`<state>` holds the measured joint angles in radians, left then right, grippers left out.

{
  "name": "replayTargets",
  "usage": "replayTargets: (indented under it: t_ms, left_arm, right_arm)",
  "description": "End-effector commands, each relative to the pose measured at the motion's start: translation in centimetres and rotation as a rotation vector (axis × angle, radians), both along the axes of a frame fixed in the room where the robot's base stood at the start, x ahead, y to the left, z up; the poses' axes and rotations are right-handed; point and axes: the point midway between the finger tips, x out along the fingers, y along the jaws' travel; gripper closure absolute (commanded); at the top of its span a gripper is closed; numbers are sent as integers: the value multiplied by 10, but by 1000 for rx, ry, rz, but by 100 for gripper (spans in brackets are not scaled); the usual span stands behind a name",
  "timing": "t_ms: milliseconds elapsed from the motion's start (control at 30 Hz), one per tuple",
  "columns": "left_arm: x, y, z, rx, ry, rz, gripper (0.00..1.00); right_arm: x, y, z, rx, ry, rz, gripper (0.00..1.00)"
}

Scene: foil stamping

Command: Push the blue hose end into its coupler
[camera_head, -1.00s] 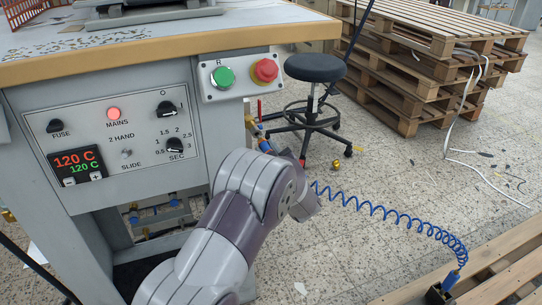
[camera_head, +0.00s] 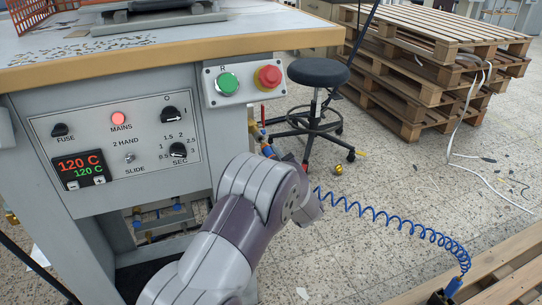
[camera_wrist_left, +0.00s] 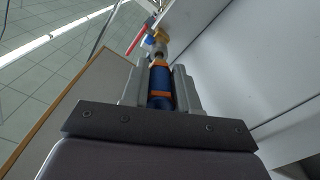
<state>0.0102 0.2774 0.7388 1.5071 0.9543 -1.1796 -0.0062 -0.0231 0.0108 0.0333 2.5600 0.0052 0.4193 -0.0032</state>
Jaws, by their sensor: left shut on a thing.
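The blue hose end (camera_wrist_left: 160,88), with orange bands, lies lengthwise between the fingers of my left gripper (camera_wrist_left: 160,72) in the left wrist view. The gripper is shut on it. Just beyond its tip is a brass and blue fitting (camera_wrist_left: 152,42) with a red handle, apparently the coupler; I cannot tell whether they touch. In the head view this fitting (camera_head: 256,128) is at the machine's right side, and my left arm mostly hides the gripper. The coiled blue hose (camera_head: 385,216) runs from behind my wrist toward the lower right. My right gripper is not in view.
The grey machine cabinet (camera_head: 40,195) with its control panel stands close on the left. A black stool (camera_head: 318,72) is behind my wrist. Stacked pallets (camera_head: 440,75) stand at the back right, and another pallet (camera_head: 500,262) lies at the lower right. The floor between is mostly open.

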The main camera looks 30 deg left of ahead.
Motion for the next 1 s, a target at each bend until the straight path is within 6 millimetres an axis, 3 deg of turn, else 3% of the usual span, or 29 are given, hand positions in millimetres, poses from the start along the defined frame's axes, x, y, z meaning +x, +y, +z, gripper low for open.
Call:
replayTargets:
  t_ms: [1000]
  left_arm:
    - [0,0,1,0,-1,0,100]
  right_arm:
    - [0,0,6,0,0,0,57]
